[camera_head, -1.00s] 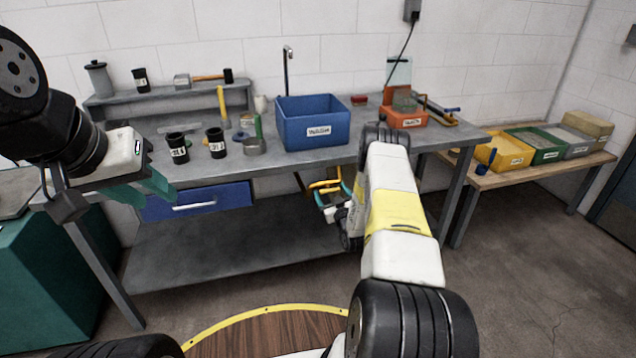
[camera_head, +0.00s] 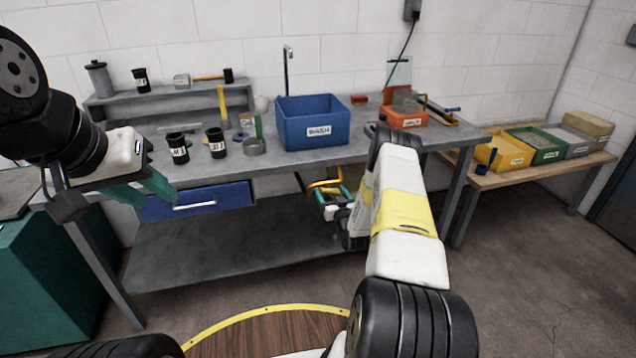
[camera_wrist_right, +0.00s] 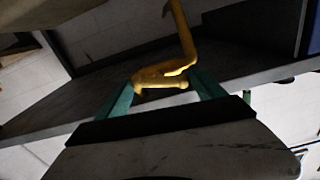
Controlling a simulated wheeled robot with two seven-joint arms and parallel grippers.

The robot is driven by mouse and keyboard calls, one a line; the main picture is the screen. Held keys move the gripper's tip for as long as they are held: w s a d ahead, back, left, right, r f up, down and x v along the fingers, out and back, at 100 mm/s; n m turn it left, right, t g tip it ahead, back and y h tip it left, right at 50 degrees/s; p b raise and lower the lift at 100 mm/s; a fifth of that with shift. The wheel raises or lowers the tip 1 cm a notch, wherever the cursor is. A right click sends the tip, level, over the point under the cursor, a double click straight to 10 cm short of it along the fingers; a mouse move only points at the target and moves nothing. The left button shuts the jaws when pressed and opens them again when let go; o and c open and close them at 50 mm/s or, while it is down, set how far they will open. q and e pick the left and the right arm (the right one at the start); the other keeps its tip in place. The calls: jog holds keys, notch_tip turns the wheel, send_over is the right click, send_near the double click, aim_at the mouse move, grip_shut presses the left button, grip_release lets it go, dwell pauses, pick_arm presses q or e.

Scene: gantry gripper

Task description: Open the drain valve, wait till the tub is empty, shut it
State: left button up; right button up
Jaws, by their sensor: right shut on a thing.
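The blue tub (camera_head: 295,130) labelled WASH stands on the grey bench. Its inner wall shows, but I cannot tell the water level. The yellow valve handle (camera_head: 322,186) is below the bench top, under the tub. My right gripper (camera_head: 335,196) is at this handle, partly hidden by my forearm. In the right wrist view its teal fingers (camera_wrist_right: 163,88) are shut on the yellow handle (camera_wrist_right: 155,76), whose stem rises behind. My left gripper (camera_head: 155,193) is open and empty at the left, in front of the bench near the drawer.
A tap (camera_head: 286,70) stands behind the tub. Dark cups (camera_head: 216,143), a metal ring and small items stand left of it. An orange tray (camera_head: 404,117) is to its right. The blue drawer (camera_head: 200,201) is shut. The lower shelf (camera_head: 230,245) is clear.

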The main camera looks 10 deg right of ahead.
jog(key=shift+d+m, duration=0.1)
jog(key=shift+m, duration=7.2)
jog(key=o, duration=1.1)
jog(key=shift+c, duration=0.2)
jog(key=s, duration=0.7)
jog(key=shift+s, duration=0.4)
